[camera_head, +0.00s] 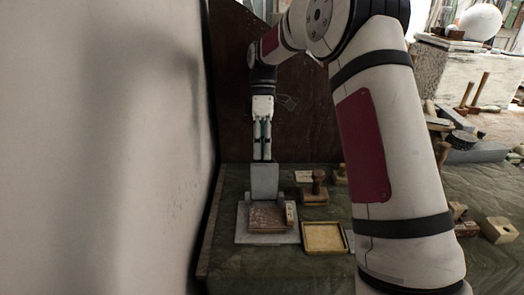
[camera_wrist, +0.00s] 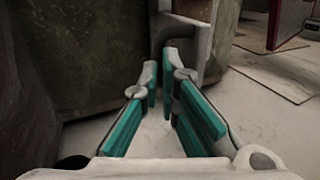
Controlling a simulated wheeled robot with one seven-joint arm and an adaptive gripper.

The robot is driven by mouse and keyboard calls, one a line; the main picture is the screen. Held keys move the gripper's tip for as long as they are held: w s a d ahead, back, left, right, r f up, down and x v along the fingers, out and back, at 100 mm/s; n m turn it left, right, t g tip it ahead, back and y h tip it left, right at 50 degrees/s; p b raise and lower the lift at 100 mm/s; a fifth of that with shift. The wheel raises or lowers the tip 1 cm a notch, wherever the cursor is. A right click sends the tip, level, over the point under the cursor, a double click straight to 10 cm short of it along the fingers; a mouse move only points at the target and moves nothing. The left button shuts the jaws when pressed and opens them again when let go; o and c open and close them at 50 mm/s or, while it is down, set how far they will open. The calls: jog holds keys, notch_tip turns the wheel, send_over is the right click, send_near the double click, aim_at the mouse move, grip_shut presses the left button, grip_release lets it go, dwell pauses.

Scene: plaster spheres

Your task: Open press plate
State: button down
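The press, low in the head view, has a flat grey base (camera_head: 245,237) with a brown block (camera_head: 267,218) on it. Its grey press plate (camera_head: 265,181) stands upright at the back of the base, raised off the block. My gripper (camera_head: 262,157) points down with its fingertips at the plate's top edge; I cannot tell whether they touch it. In the wrist view the teal finger pads of my gripper (camera_wrist: 159,82) come close together at the far end, with a narrow gap. I cannot tell whether the plate's edge is between them.
A yellow-lined shallow tray (camera_head: 324,238) lies right of the press. A stamp with a dark knob (camera_head: 318,184) stands behind it. Wooden blocks (camera_head: 499,230) and mallets (camera_head: 478,92) are at the right. A pale wall (camera_head: 100,150) closes the left side, and a dark panel stands behind.

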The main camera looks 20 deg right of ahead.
jog(key=shift+s+a+f+g, duration=0.15)
jog(key=shift+s+f+g, duration=0.25)
jog(key=shift+f, duration=0.45)
jog(key=c, duration=1.7)
grip_release()
jog(key=shift+r, duration=0.1)
jog(key=v, duration=0.7)
jog(key=shift+w+r, duration=0.15)
jog(key=shift+r, duration=0.15)
jog(key=shift+c, duration=0.5)
